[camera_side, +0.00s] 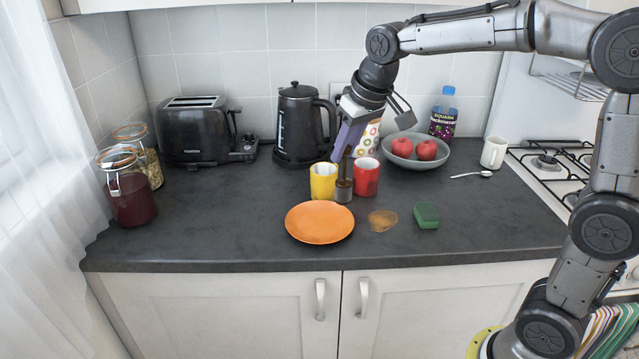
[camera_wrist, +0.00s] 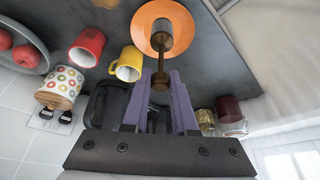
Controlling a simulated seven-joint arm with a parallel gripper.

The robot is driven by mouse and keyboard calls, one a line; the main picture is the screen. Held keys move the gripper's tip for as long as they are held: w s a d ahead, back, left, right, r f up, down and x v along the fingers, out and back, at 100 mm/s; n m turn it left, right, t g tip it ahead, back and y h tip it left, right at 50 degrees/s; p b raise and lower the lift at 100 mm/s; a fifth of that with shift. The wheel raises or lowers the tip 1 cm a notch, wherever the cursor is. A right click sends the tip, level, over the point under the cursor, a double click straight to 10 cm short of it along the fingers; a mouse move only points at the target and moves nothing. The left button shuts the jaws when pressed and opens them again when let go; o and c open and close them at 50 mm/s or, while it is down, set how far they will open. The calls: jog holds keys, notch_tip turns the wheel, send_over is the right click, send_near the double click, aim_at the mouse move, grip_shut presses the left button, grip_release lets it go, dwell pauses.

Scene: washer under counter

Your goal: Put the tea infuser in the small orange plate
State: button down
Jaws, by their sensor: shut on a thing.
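My gripper (camera_side: 346,158) is shut on the tea infuser (camera_side: 344,190), a dark metal cylinder on a thin stem. The infuser hangs upright below the fingers, in front of the gap between the yellow and red mugs and behind the orange plate's right rear edge. Its height above the counter is hard to judge. In the wrist view my gripper (camera_wrist: 161,78) holds the stem, and the infuser (camera_wrist: 163,38) overlaps the orange plate (camera_wrist: 147,18). The plate (camera_side: 319,222) lies flat and empty near the counter's front edge.
A yellow mug (camera_side: 323,182) and a red mug (camera_side: 366,177) stand close beside the infuser. A brown spill (camera_side: 383,220) and a green sponge (camera_side: 426,216) lie right of the plate. A kettle (camera_side: 300,124) and apple bowl (camera_side: 414,158) stand behind. The counter left of the plate is clear.

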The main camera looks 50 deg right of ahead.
jog(key=w+r+x, duration=0.1)
jog(key=w+x, duration=0.1)
jog(key=x, duration=0.9)
jog(key=shift+w+f, duration=0.35)
jog(key=shift+f, duration=0.15)
jog(key=c, duration=0.7)
grip_release()
jog(key=v, duration=1.2)
jog(key=shift+r, duration=0.25)
jog(key=s+a+f, duration=0.1)
jog(key=s+f, duration=0.2)
jog(key=s, duration=1.1)
jog(key=s+a+f+n+t, duration=0.1)
jog(key=s+f, duration=0.2)
jog(key=s, duration=1)
jog(key=shift+s+f+n+y, duration=0.15)
jog(key=shift+s+n+y, duration=0.15)
jog(key=shift+s, duration=0.05)
